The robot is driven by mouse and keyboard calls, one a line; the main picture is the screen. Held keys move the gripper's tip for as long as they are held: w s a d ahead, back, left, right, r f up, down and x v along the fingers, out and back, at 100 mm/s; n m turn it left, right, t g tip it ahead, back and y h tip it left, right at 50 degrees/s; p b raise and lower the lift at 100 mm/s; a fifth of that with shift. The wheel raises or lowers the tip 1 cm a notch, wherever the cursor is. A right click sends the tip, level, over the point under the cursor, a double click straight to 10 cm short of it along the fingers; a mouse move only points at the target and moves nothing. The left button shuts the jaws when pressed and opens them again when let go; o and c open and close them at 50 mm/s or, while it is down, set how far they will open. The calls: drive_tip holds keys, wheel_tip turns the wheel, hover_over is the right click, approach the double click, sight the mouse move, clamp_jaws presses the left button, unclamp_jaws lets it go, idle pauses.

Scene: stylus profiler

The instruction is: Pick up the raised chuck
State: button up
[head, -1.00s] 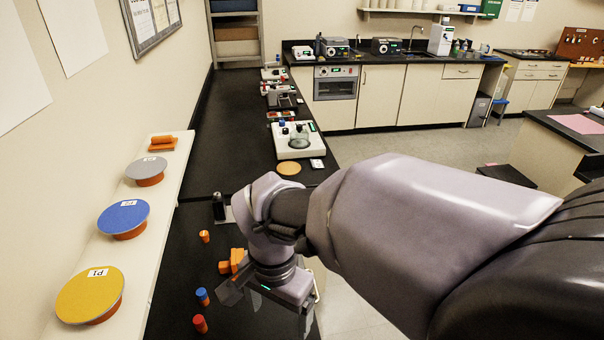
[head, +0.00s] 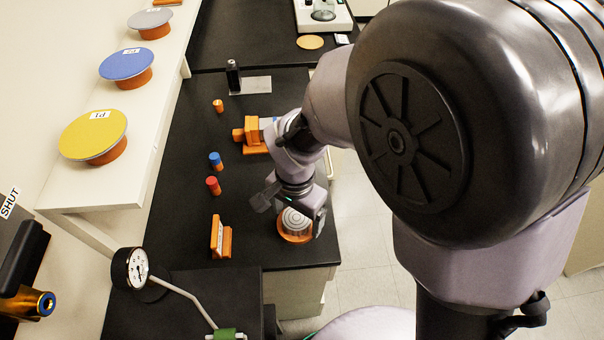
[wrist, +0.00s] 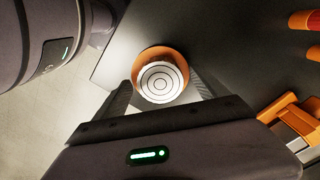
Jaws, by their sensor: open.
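The raised chuck, a pale round disc with concentric rings (head: 296,221) on an orange round base, stands near the right front corner of the black bench in the head view. In the wrist view its ringed top (wrist: 160,82) lies between and a little beyond my fingertips. My gripper (head: 291,206) is open, pointing down just above and behind the chuck. In the wrist view its two dark fingers (wrist: 160,93) stand apart, one on each side of the chuck. Whether a finger touches it, I cannot tell.
An orange bracket (head: 221,238) stands left of the chuck. Red (head: 213,186), blue (head: 215,161) and orange (head: 218,106) pegs stand further back. An orange fixture (head: 254,134) is behind my wrist. A dial gauge (head: 131,268) is at the front left. The bench edge is close on the right.

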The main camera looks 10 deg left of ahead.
sight(297, 216)
drive_tip(key=shift+c, duration=0.2)
drive_tip(key=shift+r, duration=0.1)
drive_tip(key=c, duration=1.6)
drive_tip(key=shift+r, duration=0.2)
wheel_tip(297, 216, up, 3)
drive_tip(key=shift+r+p, duration=0.2)
drive_tip(key=shift+p, duration=0.85)
drive_tip(key=s+d, duration=0.2)
drive_tip(key=d, duration=0.2)
drive_tip(key=s+d, duration=0.2)
drive_tip(key=d, duration=0.3)
drive_tip(key=s+d+r, duration=0.1)
drive_tip(key=s+d, duration=0.1)
drive_tip(key=d, duration=0.3)
drive_tip(key=shift+s+d+r+b, duration=0.1)
drive_tip(key=shift+s+d+b, duration=0.15)
drive_tip(key=shift+s+b, duration=0.15)
